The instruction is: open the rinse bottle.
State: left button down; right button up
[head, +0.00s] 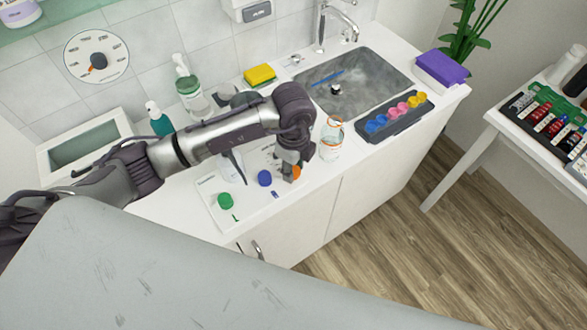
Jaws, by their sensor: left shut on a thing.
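My left gripper (289,167) reaches down at the right end of a white board (243,217) on the counter. It is shut on a small orange cap-like piece (296,173), partly hidden by the fingers. A blue cap (264,178) and a green cap (225,201) are on the same board to the left. A clear bottle with orange bands (331,139) stands upright just right of the gripper, apart from it. A whitish bottle (231,168) is partly hidden behind my arm. I cannot tell which one is the rinse bottle. My right gripper is not in view.
A sink (365,82) lies behind, with a dark rack of coloured pieces (396,113) in front of it. A green-collared pump bottle (191,94) and a teal bottle (159,121) stand behind my arm. A grey padded surface (190,270) fills the foreground.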

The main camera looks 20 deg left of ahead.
aim_at(294, 171)
pick_arm(q)
notch_tip(294, 171, down, 2)
jog(key=shift+f, duration=0.1)
jog(key=shift+f, duration=0.2)
jog(key=c, duration=0.7)
grip_release()
jog(key=shift+c, duration=0.2)
jog(key=shift+r, duration=0.6)
notch_tip(294, 171, up, 11)
jog(key=b, duration=0.2)
jog(key=shift+b, duration=0.3)
